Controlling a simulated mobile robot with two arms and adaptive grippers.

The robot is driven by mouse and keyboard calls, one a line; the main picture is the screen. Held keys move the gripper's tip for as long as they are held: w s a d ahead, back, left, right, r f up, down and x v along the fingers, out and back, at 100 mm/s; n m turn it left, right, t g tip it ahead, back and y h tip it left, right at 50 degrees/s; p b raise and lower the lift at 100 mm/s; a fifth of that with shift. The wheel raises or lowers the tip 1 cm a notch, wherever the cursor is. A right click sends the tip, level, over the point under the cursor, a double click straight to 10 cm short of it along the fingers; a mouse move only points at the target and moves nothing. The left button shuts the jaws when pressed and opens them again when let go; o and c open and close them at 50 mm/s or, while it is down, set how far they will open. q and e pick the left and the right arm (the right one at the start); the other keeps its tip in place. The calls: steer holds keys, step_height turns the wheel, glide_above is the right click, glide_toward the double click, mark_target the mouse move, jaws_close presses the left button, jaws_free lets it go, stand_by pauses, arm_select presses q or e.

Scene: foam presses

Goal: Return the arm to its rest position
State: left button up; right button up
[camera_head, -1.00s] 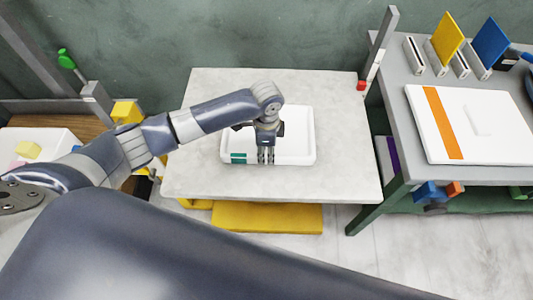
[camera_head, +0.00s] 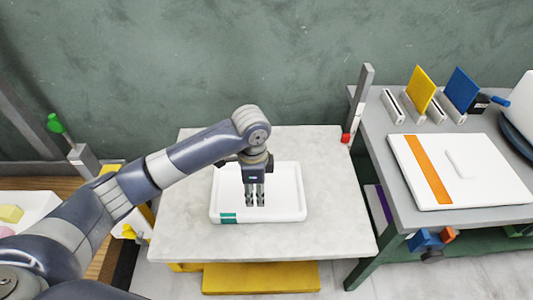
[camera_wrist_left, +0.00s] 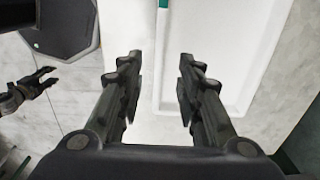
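My left gripper (camera_head: 254,202) points down over a white tray (camera_head: 285,216) with a teal patch at its front left corner. The tray lies on a pale stone-topped table (camera_head: 330,235), and nothing shows in it. In the left wrist view the two fingers of my left gripper (camera_wrist_left: 160,85) stand apart, with nothing between them and the white tray (camera_wrist_left: 215,110) beyond. My right gripper (camera_wrist_left: 48,77) shows small and dark at the left of that view, its two fingertips apart and empty. It is not in the head view.
A grey bench (camera_head: 390,180) on the right holds a white board with an orange stripe (camera_head: 460,170), a yellow panel (camera_head: 421,90) and a blue panel (camera_head: 461,90) in holders. A grey post (camera_head: 358,105) stands between bench and table. A yellow slab (camera_head: 260,277) lies below the table.

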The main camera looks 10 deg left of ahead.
arm_select(q)
steer(key=s+d+f+n+t+h, duration=0.25)
steer(key=s+d+f+n, duration=0.2)
steer(key=s+d, duration=0.4)
steer(key=s+a+f+n+y, duration=0.1)
steer(key=s+a+n+y, duration=0.1)
steer(key=s+a+n, duration=0.9)
steer(key=s+a+f+m, duration=0.1)
steer(key=s+a+f, duration=0.1)
steer(key=f, duration=1.2)
steer(key=s+a+f+m, duration=0.2)
steer(key=s+f, duration=0.1)
steer(key=f, duration=1)
steer(key=s+a+f+g, duration=0.1)
steer(key=s+a+f, duration=0.1)
steer(key=s+f, duration=1.3)
steer(key=shift+s+a+f+g, duration=0.25)
steer(key=shift+s+g, duration=0.1)
steer(key=shift+s, duration=0.3)
